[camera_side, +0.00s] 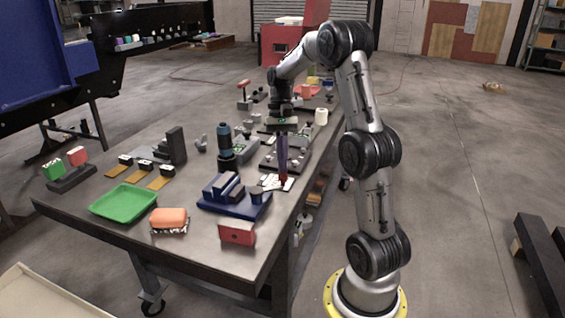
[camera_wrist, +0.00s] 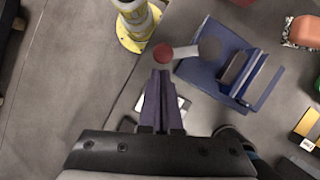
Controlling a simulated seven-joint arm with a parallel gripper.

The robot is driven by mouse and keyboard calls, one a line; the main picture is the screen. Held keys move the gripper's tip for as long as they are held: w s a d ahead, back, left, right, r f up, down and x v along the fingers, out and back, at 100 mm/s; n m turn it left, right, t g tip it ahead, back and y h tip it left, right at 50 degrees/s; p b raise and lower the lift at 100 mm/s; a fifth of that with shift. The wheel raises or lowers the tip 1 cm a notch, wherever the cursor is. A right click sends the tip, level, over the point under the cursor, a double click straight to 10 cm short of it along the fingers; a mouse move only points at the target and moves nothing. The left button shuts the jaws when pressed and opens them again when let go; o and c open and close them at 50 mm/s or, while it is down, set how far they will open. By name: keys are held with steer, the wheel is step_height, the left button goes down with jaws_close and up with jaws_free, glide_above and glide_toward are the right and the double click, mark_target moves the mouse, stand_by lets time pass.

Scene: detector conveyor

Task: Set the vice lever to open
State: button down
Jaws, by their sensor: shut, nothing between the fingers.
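The blue vice (camera_side: 232,198) stands near the right front edge of the table, and it also shows in the wrist view (camera_wrist: 232,62). Its grey lever (camera_wrist: 187,51) runs left from a round dark hub and ends in a red knob (camera_wrist: 163,54). My gripper (camera_side: 284,183) points down just right of the vice, its long purple fingers together and empty. In the wrist view the fingertips (camera_wrist: 160,76) lie right by the red knob; I cannot tell whether they touch it. In the side view the fingers mostly hide the lever.
A white-and-black card (camera_side: 272,182) lies under the fingers. A dark-blue upright tool (camera_side: 225,145) stands behind the vice. The table edge is close on the right.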

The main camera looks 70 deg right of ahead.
steer(key=shift+s, duration=0.1)
steer(key=shift+s+a+m, duration=0.15)
steer(key=shift+m, duration=0.25)
steer(key=shift+s+a+m+t, duration=0.15)
steer(key=shift+s+m+t, duration=0.15)
steer(key=shift+m, duration=0.1)
steer(key=s+a+m+t+h, duration=0.1)
steer(key=s+a+m+t, duration=0.2)
steer(key=a+m, duration=0.7)
steer(key=shift+m+t, duration=0.7)
steer(key=shift+m, duration=0.9)
steer(key=shift+r, duration=0.1)
